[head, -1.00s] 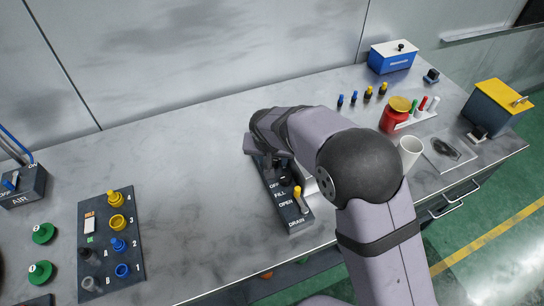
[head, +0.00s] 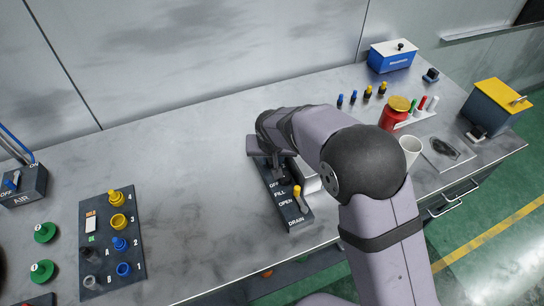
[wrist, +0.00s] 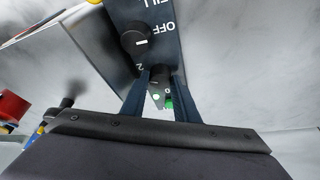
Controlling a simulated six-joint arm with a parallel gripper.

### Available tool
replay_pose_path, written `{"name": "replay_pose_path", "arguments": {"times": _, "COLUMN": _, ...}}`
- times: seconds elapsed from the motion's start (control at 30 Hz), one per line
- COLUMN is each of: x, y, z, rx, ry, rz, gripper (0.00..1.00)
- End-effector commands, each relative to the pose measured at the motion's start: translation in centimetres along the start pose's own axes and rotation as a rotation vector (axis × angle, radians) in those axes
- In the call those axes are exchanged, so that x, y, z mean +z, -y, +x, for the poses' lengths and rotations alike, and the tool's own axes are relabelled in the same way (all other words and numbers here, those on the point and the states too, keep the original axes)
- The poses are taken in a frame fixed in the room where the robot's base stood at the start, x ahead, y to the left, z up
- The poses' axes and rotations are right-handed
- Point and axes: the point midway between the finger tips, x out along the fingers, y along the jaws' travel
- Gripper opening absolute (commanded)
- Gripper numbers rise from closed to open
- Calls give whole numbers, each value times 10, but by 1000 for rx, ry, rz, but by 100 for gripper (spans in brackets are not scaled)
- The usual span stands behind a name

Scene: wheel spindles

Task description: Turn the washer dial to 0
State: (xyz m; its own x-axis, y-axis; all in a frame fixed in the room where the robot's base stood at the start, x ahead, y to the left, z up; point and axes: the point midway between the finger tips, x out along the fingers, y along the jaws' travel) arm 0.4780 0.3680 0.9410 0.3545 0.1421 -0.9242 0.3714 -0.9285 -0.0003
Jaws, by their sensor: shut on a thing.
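The dark control panel (head: 272,200) lies on the bench, with OFF, FILL, OPEN and DRAIN labels. My gripper (head: 276,172) is over its far end. In the wrist view its two blue-grey fingers (wrist: 161,95) are shut on the washer dial (wrist: 161,80), a dark knob mostly hidden between them. A 0 mark and a green spot show beyond the dial, and a 2 is printed to its left. I cannot tell exactly where its pointer stands. A larger black knob (wrist: 135,42) by the OFF label is close beside the fingers.
A yellow lever (head: 299,197) stands at the panel's near end. A pale box (head: 307,178) is just right of the panel. A red jar (head: 394,115) and a white cup (head: 410,150) stand further right. A panel of coloured knobs (head: 103,245) lies left, with clear bench between.

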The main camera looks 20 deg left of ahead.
Motion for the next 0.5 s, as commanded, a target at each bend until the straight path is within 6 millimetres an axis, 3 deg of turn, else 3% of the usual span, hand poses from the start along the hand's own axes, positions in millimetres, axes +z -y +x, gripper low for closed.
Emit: {"name": "replay_pose_path", "arguments": {"times": 0.5, "x": -2, "y": -4, "z": -1, "rx": -130, "ry": -2, "rz": -308, "gripper": 5}}
